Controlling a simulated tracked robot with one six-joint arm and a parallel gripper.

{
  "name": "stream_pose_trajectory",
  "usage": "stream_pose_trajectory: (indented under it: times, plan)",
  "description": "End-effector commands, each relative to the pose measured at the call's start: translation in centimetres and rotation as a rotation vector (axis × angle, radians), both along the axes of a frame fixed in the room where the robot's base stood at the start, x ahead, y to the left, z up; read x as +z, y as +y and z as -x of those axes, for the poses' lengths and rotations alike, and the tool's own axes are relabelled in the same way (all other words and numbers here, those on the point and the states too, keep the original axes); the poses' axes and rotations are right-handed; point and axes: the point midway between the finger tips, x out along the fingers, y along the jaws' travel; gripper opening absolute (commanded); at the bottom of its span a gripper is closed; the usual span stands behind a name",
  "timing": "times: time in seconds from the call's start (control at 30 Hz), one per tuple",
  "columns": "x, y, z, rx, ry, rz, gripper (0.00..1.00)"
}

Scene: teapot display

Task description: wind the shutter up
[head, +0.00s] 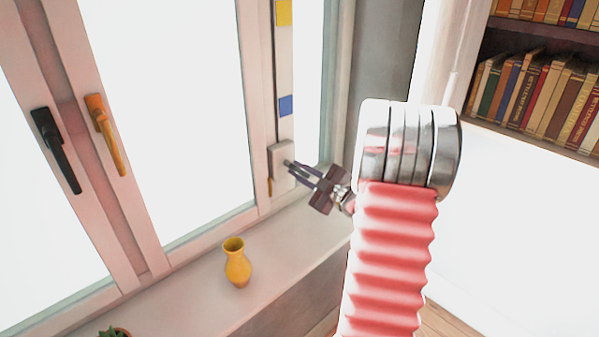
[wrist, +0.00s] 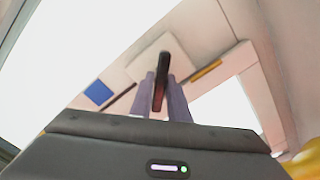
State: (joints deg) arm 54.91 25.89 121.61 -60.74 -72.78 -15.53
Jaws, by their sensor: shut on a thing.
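A white winder box (head: 280,163) is fixed to the window frame at the right edge of the window; it also shows in the wrist view (wrist: 146,63). A dark crank handle with a reddish part (wrist: 160,78) stands out from the box. My gripper (head: 291,165) is at the front of the box; in the wrist view its two purple fingers (wrist: 165,98) are shut on the crank handle, one on each side. The handle is mostly hidden by the fingers in the head view. The shutter itself cannot be made out against the bright panes.
A strip above the box carries a yellow square (head: 284,12) and a blue square (head: 286,106). A black window handle (head: 56,150) and an orange one (head: 106,135) are at left. A yellow vase (head: 237,262) and a plant (head: 114,333) stand on the sill. A bookshelf (head: 540,95) is at right.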

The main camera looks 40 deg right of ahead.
Motion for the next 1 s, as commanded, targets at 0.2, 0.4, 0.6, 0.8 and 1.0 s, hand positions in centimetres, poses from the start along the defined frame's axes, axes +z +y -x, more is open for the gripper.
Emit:
stream_pose_trajectory:
  times: [0.2, 0.4, 0.6, 0.8, 1.0]
  plan:
    - [-0.16, 0.17, 0.01, 0.003, 0.003, -0.005, 0.00]
    - [-0.19, 0.20, 0.01, 0.004, 0.005, -0.037, 0.00]
    - [-0.21, 0.21, 0.01, 0.005, 0.008, -0.121, 0.00]
    - [-0.23, 0.20, 0.01, 0.005, 0.013, -0.263, 0.00]
    - [-0.24, 0.15, 0.00, 0.005, 0.019, -0.444, 0.00]
